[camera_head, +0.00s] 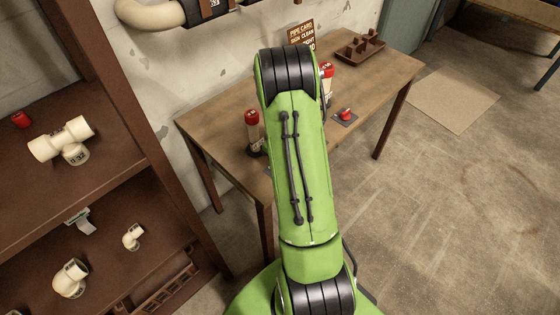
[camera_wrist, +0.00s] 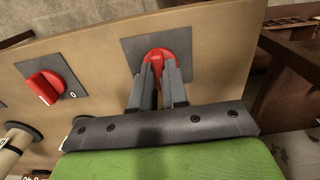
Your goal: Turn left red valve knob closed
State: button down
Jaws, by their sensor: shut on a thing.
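In the wrist view, my gripper (camera_wrist: 156,76) is shut on a red valve knob (camera_wrist: 156,53), with one finger on each side of it. The knob sits on a dark grey square plate (camera_wrist: 195,50) on the workbench; its marks are not readable. In the wrist view, a second red knob (camera_wrist: 44,88) stands to the left on its own plate, with a "0" printed beside it. One red knob (camera_head: 346,113) shows in the head view, right of my arm and clear of it. My arm hides the gripper and the held knob there.
Two red-capped containers (camera_head: 253,125) (camera_head: 326,80) stand on the wooden bench (camera_head: 385,75). A brown tray (camera_head: 360,47) lies at its far end. A brown shelf (camera_head: 120,110) with white pipe fittings (camera_head: 62,142) stands at the left. The floor at the right is mostly clear.

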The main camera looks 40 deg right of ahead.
jog(key=c, duration=1.1)
grip_release()
jog(key=shift+c, duration=0.2)
jog(key=shift+r, duration=0.1)
notch_tip(320, 180, up, 16)
jog(key=p, duration=0.4)
jog(key=shift+f, duration=0.2)
